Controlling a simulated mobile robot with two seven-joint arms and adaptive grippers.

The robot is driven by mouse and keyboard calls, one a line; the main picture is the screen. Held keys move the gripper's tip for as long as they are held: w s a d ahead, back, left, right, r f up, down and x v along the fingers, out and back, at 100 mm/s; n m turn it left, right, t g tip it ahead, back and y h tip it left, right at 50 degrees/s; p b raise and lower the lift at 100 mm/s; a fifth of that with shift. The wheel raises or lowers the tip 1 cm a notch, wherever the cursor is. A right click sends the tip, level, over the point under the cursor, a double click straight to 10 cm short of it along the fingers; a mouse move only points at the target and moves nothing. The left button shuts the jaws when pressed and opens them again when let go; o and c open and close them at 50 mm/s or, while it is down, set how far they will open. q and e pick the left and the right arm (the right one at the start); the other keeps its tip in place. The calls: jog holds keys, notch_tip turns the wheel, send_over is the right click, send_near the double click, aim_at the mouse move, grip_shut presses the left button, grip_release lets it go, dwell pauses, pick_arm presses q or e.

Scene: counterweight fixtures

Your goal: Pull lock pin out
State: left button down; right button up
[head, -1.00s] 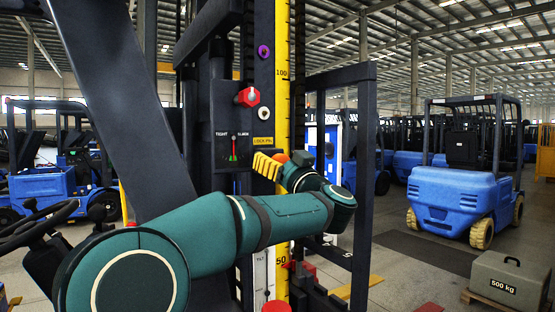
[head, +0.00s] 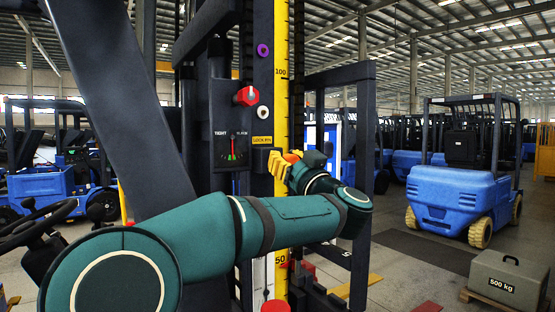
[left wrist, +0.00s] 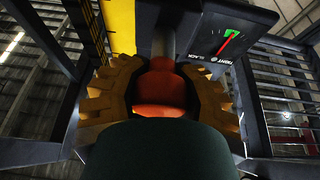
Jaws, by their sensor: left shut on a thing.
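The lock pin shows in the left wrist view as an orange knob (left wrist: 163,88) with a grey shaft running from it towards the mast. My left gripper (left wrist: 160,95) has its yellow toothed fingers on both sides of the knob, shut on it. In the head view my left gripper (head: 278,165) is in front of the yellow scale, just right of the dark block under the LOCK PIN label (head: 262,140). The pin is mostly hidden there by the fingers. I cannot tell whether the shaft's far end is still in its hole. My right gripper is not in view.
A TIGHT/SLACK gauge (head: 232,149) and a red knob (head: 246,96) sit left of the label. The yellow scale (head: 281,100) runs up the mast. A dark frame post (head: 362,170) stands close right of my wrist. A 500 kg weight (head: 508,280) rests at the lower right.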

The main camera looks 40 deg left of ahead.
pick_arm(q)
jog(key=shift+s+d+f, duration=0.1)
jog(key=shift+s+d, duration=0.05)
jog(key=shift+d, duration=0.55)
jog(key=shift+f, duration=0.2)
jog(key=c, duration=0.7)
grip_release()
jog(key=shift+d, duration=0.15)
jog(key=shift+o, duration=1.2)
jog(key=shift+s+d+r, duration=0.1)
jog(key=shift+d+r, duration=0.1)
jog(key=shift+d, duration=0.05)
jog(key=shift+a, duration=0.25)
jog(key=v, duration=1.2)
jog(key=shift+d, duration=0.15)
